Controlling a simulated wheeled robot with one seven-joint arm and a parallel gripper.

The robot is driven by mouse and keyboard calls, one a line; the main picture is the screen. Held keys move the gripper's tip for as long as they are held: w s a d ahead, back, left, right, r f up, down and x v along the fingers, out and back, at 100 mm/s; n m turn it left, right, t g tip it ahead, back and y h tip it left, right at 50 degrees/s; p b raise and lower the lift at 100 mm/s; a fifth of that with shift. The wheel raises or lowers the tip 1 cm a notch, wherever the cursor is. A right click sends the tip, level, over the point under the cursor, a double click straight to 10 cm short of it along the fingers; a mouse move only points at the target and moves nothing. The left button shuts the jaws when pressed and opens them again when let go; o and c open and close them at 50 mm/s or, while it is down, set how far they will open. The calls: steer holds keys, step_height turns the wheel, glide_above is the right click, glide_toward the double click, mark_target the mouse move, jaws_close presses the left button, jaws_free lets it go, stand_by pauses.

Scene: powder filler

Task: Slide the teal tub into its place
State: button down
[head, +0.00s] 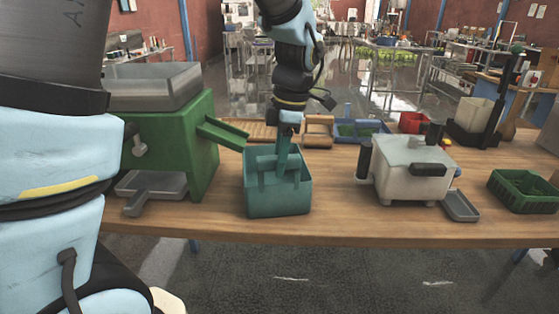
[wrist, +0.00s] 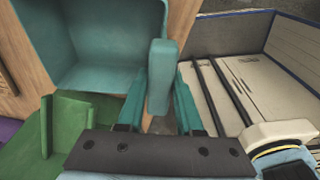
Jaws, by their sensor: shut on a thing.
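The teal tub (head: 290,198) stands upright on the table's front part, just right of the green machine (head: 172,150). The machine's green chute (head: 222,133) slopes down toward the tub's upper left rim; I cannot tell whether its lip is over the tub. My gripper (head: 284,150) reaches down to the tub from above. In the wrist view the tub's open inside (wrist: 95,45) is at upper left, and my gripper (wrist: 160,98) is shut on the tub's upright teal handle (wrist: 162,62). The chute shows at lower left (wrist: 75,125).
A white machine (head: 410,170) with a small grey tray (head: 461,206) stands to the right. A green crate (head: 525,190) is at far right. A blue tray (head: 360,131) and a red bin (head: 412,122) lie behind. Bare table lies between the tub and white machine.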

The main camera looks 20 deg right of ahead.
stand_by(0.3)
steer(key=shift+c, duration=2.4)
jaws_free()
steer(key=shift+f, duration=0.1)
steer(key=r, duration=0.3)
steer(key=d+r+b, duration=0.1)
steer(key=r, duration=0.3)
steer(key=r+b, duration=0.1)
steer(key=r, duration=0.2)
steer(key=shift+s+d+r, duration=0.2)
steer(key=shift+d+r, duration=0.1)
steer(key=shift+r, duration=0.05)
steer(key=w+a+f+m+h, duration=0.1)
steer(key=w+a+f+m, duration=0.25)
steer(key=a, duration=0.35)
steer(key=w+a+f+m, duration=0.2)
steer(key=a+f+m, duration=0.25)
steer(key=a, duration=0.25)
steer(key=s+a+f+m, duration=0.1)
steer(key=a+f+m, duration=0.3)
steer(key=a, duration=0.3)
steer(key=s+a+f+m+t+h, duration=0.1)
steer(key=s+a+f+m, duration=0.1)
steer(key=a+f+m, duration=0.2)
steer(key=a, duration=0.3)
steer(key=shift+a, duration=0.35)
